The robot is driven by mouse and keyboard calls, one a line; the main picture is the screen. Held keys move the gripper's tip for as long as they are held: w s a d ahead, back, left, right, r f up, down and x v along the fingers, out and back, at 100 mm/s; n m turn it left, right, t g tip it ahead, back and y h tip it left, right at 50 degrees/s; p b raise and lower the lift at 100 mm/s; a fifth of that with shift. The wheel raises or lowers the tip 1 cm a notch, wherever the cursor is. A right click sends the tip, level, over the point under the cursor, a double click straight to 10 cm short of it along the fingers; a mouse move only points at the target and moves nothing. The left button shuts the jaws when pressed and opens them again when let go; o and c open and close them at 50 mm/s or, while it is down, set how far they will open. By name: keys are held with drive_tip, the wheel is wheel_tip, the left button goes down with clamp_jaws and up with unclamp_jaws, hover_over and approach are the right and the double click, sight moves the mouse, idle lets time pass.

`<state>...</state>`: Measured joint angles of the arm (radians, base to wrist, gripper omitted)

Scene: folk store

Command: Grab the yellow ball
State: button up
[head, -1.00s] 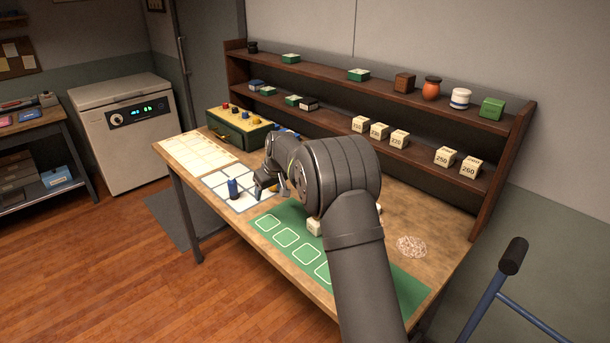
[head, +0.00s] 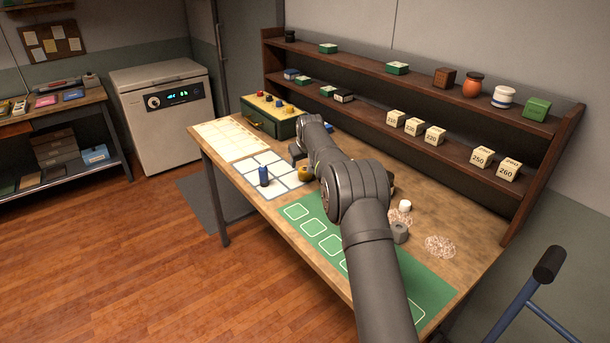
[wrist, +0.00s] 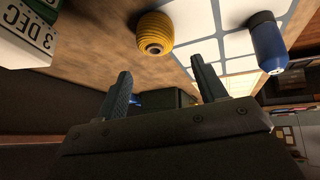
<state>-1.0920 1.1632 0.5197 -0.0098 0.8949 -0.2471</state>
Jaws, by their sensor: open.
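The yellow ball (wrist: 154,33) is a ribbed, rounded thing with a dark hole in its end, at the top middle of the wrist view.
A blue bottle (head: 264,176) stands on the grid, left of the ball. A green box with coloured knobs (head: 275,116) stands behind. A two-tier shelf (head: 450,135) runs along the back. The green mat (head: 325,232) lies in front.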

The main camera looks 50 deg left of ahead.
sight(305, 174)
drive_tip(key=shift+w+a+f, duration=0.2)
drive_tip(key=shift+a+f, duration=0.1)
drive_tip(key=shift+f, duration=0.35)
drive_tip(key=f, duration=0.1)
drive_tip(key=w+f, duration=0.1)
drive_tip(key=f, duration=0.1)
drive_tip(key=shift+w+a, duration=0.15)
drive_tip(key=shift+a, duration=0.2)
drive_tip(key=shift+x, duration=0.9)
drive_tip(key=c, duration=0.8)
